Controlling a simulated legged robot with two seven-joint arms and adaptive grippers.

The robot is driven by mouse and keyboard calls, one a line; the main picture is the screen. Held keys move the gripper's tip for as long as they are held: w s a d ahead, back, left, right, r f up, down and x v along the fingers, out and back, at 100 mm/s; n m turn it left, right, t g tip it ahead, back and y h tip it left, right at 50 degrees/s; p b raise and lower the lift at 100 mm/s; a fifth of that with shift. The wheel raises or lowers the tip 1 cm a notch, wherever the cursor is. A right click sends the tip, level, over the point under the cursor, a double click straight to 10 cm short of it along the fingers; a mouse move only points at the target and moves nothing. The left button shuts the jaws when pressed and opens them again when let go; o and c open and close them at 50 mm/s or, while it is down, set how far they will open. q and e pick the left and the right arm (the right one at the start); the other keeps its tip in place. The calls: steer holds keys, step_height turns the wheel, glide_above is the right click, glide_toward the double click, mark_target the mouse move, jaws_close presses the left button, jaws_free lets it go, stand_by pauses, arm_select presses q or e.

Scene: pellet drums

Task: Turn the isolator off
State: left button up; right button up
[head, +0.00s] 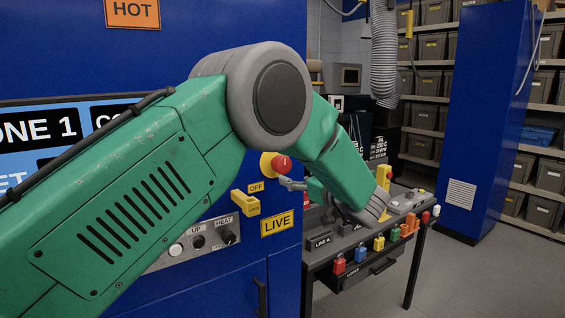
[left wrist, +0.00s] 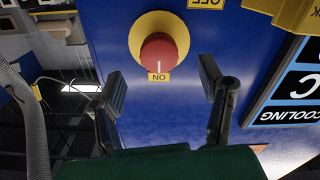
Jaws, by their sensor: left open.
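The isolator is a red knob (head: 281,164) on a round yellow plate on the blue cabinet front. In the left wrist view the red knob (left wrist: 160,48) appears upside down, its white mark pointing to the ON label (left wrist: 159,77). An OFF label (head: 256,187) is beside it; the OFF label (left wrist: 207,3) is cut off at the top of the wrist view. My left gripper (left wrist: 161,84) is open and empty, its two fingers apart on either side of the line to the knob, not visibly touching it. In the head view, the gripper (head: 291,184) is partly hidden by my arm. My right gripper is not in view.
A yellow block (head: 239,203) sticks out below the knob, beside a LIVE sign (head: 278,223). A control panel (head: 200,243) with knobs is lower left. A bench (head: 345,253) with coloured padlocks stands at right, under my left arm. Open floor (head: 470,280) lies beyond.

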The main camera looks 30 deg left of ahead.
mark_target(286, 168)
arm_select(q)
steer(key=p+x, duration=0.1)
steer(key=x, duration=0.5)
steer(key=shift+w+a+p, duration=0.25)
steer(key=shift+w+p, duration=0.05)
steer(key=shift+w+a, duration=0.3)
steer(key=shift+a, duration=0.25)
steer(key=shift+a, duration=0.1)
steer(key=c, duration=1.2)
